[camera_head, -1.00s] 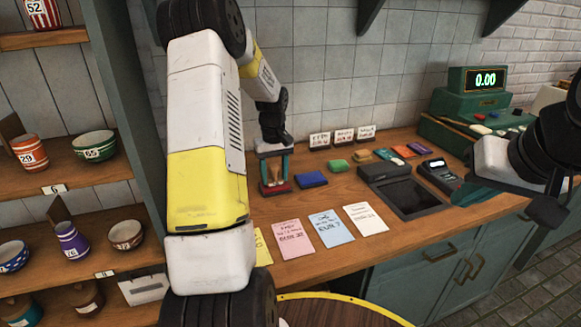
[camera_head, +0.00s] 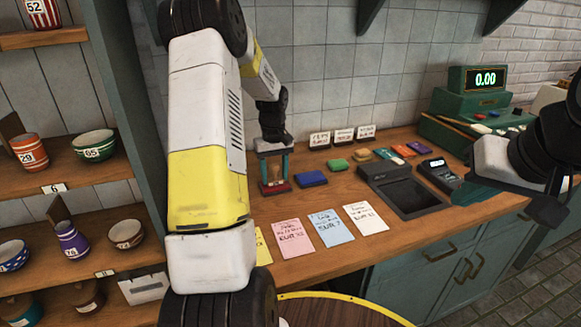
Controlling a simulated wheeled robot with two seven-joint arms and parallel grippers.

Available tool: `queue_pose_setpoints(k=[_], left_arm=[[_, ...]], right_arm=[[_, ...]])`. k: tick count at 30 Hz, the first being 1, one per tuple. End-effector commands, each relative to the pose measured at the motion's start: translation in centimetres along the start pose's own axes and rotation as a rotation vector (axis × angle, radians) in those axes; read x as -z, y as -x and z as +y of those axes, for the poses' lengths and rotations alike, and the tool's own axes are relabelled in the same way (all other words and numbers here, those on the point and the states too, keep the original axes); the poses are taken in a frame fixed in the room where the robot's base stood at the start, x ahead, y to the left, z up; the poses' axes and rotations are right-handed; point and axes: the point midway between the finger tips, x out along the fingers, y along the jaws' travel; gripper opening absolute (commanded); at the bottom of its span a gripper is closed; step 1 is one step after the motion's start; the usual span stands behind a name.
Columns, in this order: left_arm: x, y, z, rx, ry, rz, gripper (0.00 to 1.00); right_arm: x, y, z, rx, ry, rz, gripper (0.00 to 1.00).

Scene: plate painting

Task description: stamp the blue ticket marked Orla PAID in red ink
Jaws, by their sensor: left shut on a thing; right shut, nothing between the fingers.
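The blue ticket (camera_head: 331,228) lies flat on the wooden counter, between a pink ticket (camera_head: 291,238) and a white ticket (camera_head: 365,218). Its handwriting is too small to read a name surely. My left gripper (camera_head: 275,171) is shut on a wooden-handled stamp (camera_head: 274,174), upright at the red ink pad (camera_head: 274,189). I cannot tell whether the stamp's face touches the pad. A yellow ticket (camera_head: 262,245) is mostly hidden behind my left arm.
Blue (camera_head: 311,179) and green (camera_head: 337,165) pads lie right of the red one. Small label cards (camera_head: 344,135) stand behind. A dark tray (camera_head: 410,197), a card terminal (camera_head: 440,172) and a green till (camera_head: 475,103) are farther right. Shelves with bowls (camera_head: 93,145) stand left.

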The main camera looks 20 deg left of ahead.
Motion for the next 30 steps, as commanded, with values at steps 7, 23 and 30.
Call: queue_pose_setpoints(k=[7, 23, 30], left_arm=[[0.0, 2.0, 0.0, 0.0, 0.0, 0.002, 0.24], [0.0, 6.2, 0.0, 0.0, -0.001, 0.002, 0.24], [0.0, 6.9, 0.0, 0.0, 0.0, 0.0, 0.24]], right_arm=[[0.0, 0.0, 0.0, 0.0, 0.0, 0.0, 0.0], [0.0, 0.0, 0.0, 0.0, 0.0, 0.0, 0.0], [0.0, 0.0, 0.0, 0.0, 0.0, 0.0, 0.0]])
